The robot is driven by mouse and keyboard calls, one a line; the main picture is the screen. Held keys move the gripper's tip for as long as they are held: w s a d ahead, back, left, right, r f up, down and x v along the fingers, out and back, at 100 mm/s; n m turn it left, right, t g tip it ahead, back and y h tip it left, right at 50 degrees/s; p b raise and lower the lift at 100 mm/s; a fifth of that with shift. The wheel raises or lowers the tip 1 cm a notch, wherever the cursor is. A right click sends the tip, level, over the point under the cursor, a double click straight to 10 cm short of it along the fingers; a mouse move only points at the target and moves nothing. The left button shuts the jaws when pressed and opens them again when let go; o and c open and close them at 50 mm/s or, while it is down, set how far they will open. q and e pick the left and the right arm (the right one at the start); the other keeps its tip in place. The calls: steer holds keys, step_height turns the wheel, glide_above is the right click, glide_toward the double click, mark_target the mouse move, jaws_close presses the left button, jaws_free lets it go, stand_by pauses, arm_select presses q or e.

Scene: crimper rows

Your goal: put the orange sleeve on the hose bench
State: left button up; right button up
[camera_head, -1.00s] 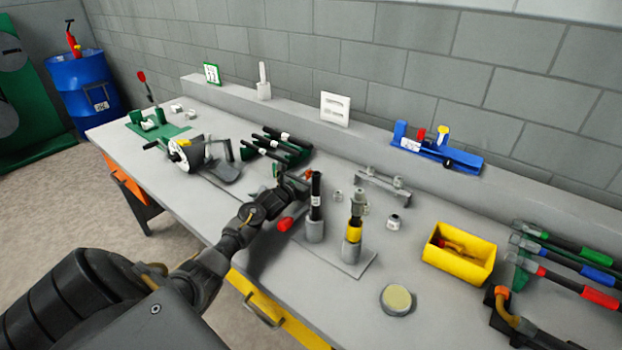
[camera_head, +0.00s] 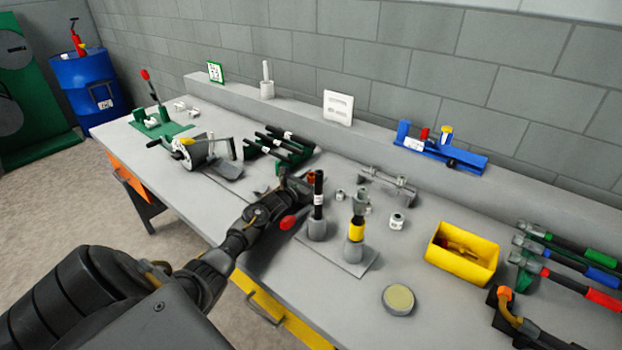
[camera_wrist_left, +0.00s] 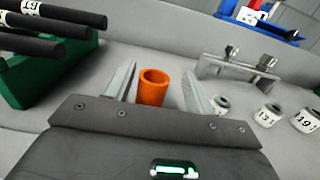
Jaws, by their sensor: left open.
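The orange sleeve (camera_wrist_left: 153,86) is a short hollow tube standing upright, its open end up. In the left wrist view it shows between the two fingers of my left gripper (camera_wrist_left: 160,84), which is open, with a gap on both sides. The gripper body hides the sleeve's foot. In the head view, the sleeve (camera_head: 311,177) shows just past my left gripper (camera_head: 297,184), behind a black upright hose. The long grey bench (camera_head: 335,300) carries all this. My right gripper is not clearly seen.
A plate with two upright hoses (camera_head: 340,255) stands close right of my left gripper. A grey bracket (camera_head: 388,184) and small numbered collars (camera_head: 397,221) lie beyond. Black hoses on a green rack (camera_head: 280,147) are to the left. A yellow bin (camera_head: 480,266) stands right.

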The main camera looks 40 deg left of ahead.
arm_select(q)
steer(key=shift+s+r, duration=0.1)
steer(key=shift+r, duration=0.1)
steer(key=s+p, duration=0.6)
steer(key=s, duration=0.4)
steer(key=shift+s+d, duration=0.15)
steer(key=shift+s, duration=0.75)
